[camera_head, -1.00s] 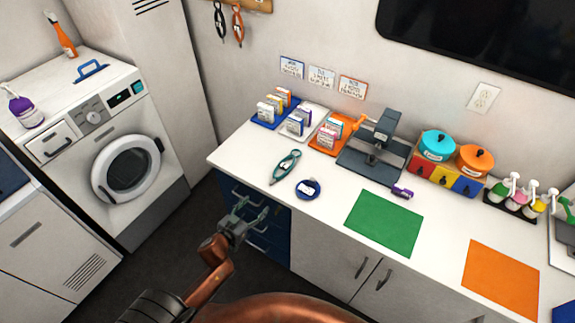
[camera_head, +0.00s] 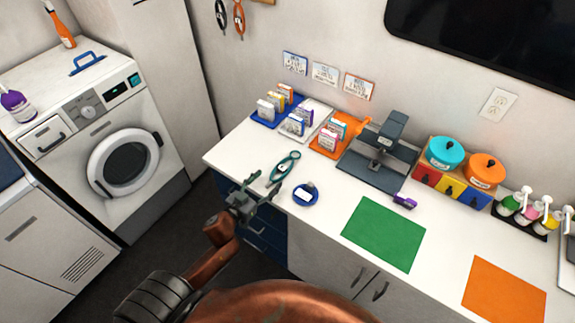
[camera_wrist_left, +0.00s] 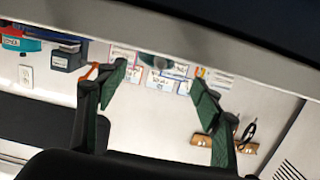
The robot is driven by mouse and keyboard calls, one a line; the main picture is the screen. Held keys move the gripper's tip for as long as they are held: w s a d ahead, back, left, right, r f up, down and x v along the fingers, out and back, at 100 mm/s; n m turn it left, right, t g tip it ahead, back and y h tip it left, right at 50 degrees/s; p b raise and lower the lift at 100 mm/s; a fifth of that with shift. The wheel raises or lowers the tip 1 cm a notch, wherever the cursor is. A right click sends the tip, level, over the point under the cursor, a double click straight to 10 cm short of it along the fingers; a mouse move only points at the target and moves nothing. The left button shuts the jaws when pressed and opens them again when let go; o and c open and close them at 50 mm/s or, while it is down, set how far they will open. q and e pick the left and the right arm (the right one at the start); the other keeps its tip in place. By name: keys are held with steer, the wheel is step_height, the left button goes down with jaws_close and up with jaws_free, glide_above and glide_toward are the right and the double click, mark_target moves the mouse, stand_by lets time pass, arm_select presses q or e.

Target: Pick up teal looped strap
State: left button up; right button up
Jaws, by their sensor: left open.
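The teal looped strap (camera_head: 285,166) lies flat on the white counter (camera_head: 250,141) near its left front edge, a long narrow loop with a pale patch in it. My left gripper (camera_head: 263,187) is open and empty just in front of the counter edge, below the strap in the head view and apart from it. In the left wrist view its two fingers (camera_wrist_left: 162,85) stand wide apart with nothing between them. A teal patch at the counter edge there may be the strap; I cannot tell. My right gripper is not in view.
A round blue dish (camera_head: 306,194) sits right of the strap. Boxes in blue (camera_head: 257,118), white and orange trays stand behind it. A dark grey stand (camera_head: 378,160), a green mat (camera_head: 384,233) and an orange mat (camera_head: 504,292) lie farther right. Blue drawers (camera_head: 266,232) are below the counter.

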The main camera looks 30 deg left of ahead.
mark_target(281, 170)
arm_select(q)
steer(key=shift+w, duration=0.5)
steer(key=shift+w+d, duration=0.15)
steer(key=shift+w, duration=0.2)
steer(key=w, duration=0.3)
steer(key=w+d+f, duration=0.1)
steer(key=shift+w, duration=0.4)
steer(key=shift+w+f, duration=0.15)
steer(key=shift+w, duration=0.35)
steer(key=shift+c, duration=0.4)
steer(key=c, duration=1.2)
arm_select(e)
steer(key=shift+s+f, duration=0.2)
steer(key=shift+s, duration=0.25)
arm_select(q)
steer(key=shift+c, duration=0.2)
